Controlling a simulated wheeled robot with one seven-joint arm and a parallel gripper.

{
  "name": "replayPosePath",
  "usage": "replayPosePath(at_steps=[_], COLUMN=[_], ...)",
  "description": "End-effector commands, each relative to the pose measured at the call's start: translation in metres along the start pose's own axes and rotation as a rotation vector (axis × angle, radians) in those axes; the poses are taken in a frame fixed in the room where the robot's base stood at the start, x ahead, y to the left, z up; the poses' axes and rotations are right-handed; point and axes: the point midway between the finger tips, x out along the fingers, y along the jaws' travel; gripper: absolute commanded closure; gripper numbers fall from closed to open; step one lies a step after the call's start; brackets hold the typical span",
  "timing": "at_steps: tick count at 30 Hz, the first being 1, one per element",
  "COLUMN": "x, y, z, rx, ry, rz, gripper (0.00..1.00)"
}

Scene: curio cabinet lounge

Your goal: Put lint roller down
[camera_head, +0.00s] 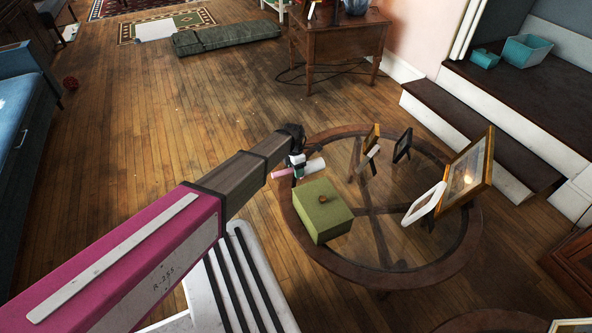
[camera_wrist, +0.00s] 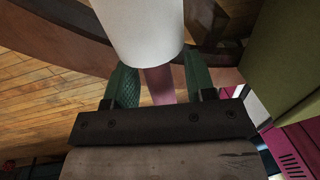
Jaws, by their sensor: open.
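The lint roller has a white cylinder (camera_head: 314,166) and a pink handle (camera_head: 282,173). It appears to lie at the left edge of the round glass table (camera_head: 345,257), beside the green box (camera_head: 322,212). My gripper (camera_head: 297,162) is at the roller, over the table's rim. In the wrist view, my open green fingers (camera_wrist: 161,82) stand on either side of the pink handle (camera_wrist: 159,84), with small gaps showing. The white cylinder (camera_wrist: 140,28) extends beyond the fingertips. The handle's lower end is hidden by my gripper body.
The green box (camera_wrist: 285,65) is close on the right in the wrist view. Small frames (camera_head: 402,146), a white frame (camera_head: 424,204) and a large gold picture frame (camera_head: 467,172) stand on the table. A wooden desk (camera_head: 335,45) is behind. The floor at left is open.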

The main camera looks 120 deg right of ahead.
Motion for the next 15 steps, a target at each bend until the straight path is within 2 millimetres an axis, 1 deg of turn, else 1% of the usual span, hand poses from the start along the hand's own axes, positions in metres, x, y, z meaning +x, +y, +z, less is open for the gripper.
replayPosePath(at_steps=[2, 5, 15], x=[-0.005, -0.017, -0.084], y=[0.000, 0.000, 0.000], z=[0.000, 0.000, 0.000], rx=[0.000, 0.000, 0.000], ry=[-0.001, -0.001, -0.001], rz=[0.001, 0.001, 0.002], gripper=[0.50, 0.50, 0.50])
